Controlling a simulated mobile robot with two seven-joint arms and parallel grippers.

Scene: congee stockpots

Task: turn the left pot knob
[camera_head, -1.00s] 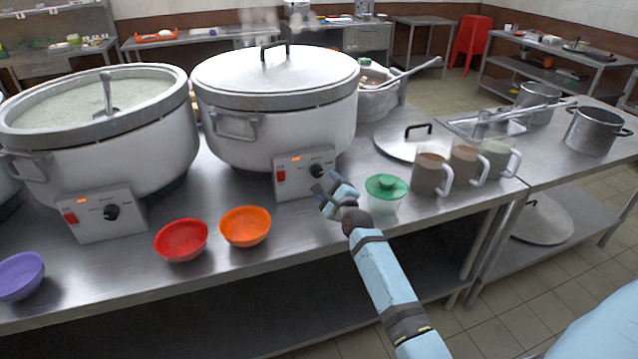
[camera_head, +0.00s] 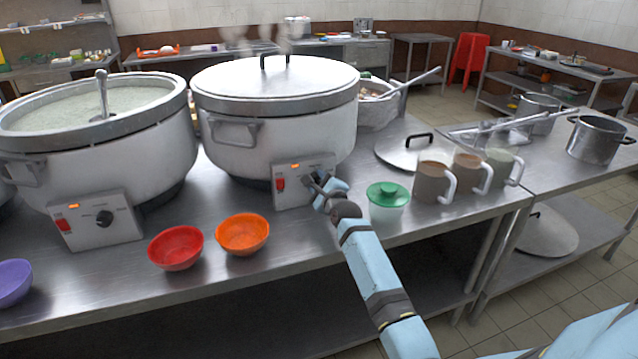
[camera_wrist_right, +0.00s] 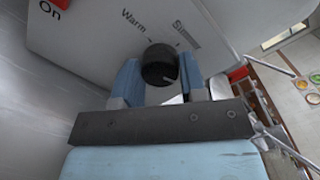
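The left pot (camera_head: 110,140) is a big white cooker with congee, a ladle and a control box with a black knob (camera_head: 104,218). A second, lidded pot (camera_head: 275,110) stands to its right with its own control box (camera_head: 294,190). My right gripper (camera_head: 322,186) is at that second box. In the right wrist view, the fingers (camera_wrist_right: 160,88) stand apart on either side of a black knob (camera_wrist_right: 160,65), below the words "Warm" and "Simm…". I see no clear squeeze on the knob; contact is hard to judge. My left gripper is not in view.
A red bowl (camera_head: 176,248) and an orange bowl (camera_head: 242,235) sit in front of the pots.

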